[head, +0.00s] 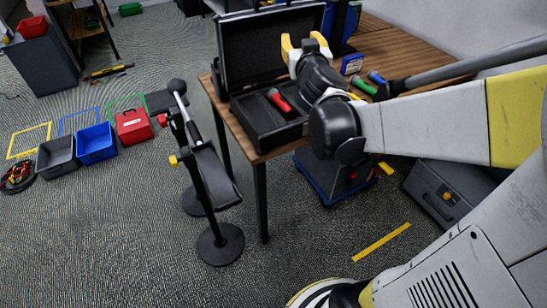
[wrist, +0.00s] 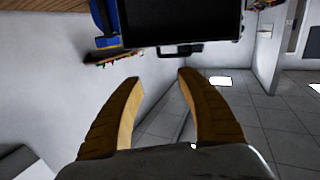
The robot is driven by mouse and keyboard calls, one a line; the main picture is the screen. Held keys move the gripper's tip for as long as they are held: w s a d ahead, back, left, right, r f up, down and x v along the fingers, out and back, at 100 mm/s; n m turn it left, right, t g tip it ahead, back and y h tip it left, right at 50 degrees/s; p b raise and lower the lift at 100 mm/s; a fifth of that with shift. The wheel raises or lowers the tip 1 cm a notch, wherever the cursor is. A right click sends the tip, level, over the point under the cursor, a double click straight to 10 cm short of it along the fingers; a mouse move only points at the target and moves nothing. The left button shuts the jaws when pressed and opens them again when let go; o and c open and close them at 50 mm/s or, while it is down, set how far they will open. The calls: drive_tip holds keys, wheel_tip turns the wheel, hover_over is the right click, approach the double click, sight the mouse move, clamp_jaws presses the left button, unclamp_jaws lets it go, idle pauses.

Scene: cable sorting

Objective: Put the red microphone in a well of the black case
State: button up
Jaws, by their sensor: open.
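The black case (head: 248,110) stands open on the wooden table in the head view, its lid raised at the back. The red microphone (head: 280,101) lies inside the case and appears to rest in a well of the dark insert; its exact fit is too small to tell. My gripper (head: 304,42) is up over the right side of the case, in front of the lid, apart from the microphone. Its yellow fingers are spread and empty, also in the wrist view (wrist: 158,80). My arm hides the case's right part. The microphone is not in the wrist view.
A green microphone (head: 362,86) and a blue one (head: 376,77) lie on the table (head: 395,50) right of the case, close to my arm. A black stand (head: 212,175) is in front of the table. Blue (head: 96,143) and grey bins stand on the floor at left.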

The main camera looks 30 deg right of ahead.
drive_tip(key=s+a+f+n+g+y, duration=0.2)
drive_tip(key=s+a+f+g+y, duration=0.1)
drive_tip(key=s+a+f, duration=0.4)
drive_tip(key=s+a+f+n+g+y, duration=0.1)
drive_tip(key=s+a+f+g+y, duration=0.2)
drive_tip(key=s+a+f+g, duration=0.3)
drive_tip(key=s+a+f, duration=0.1)
drive_tip(key=s+a, duration=0.4)
drive_tip(key=s, duration=0.4)
drive_tip(key=shift+s+a+n+y, duration=0.25)
drive_tip(key=shift+s+n+y, duration=0.05)
drive_tip(key=shift+s+n, duration=0.1)
drive_tip(key=shift+r, duration=0.1)
drive_tip(key=shift+c, duration=0.2)
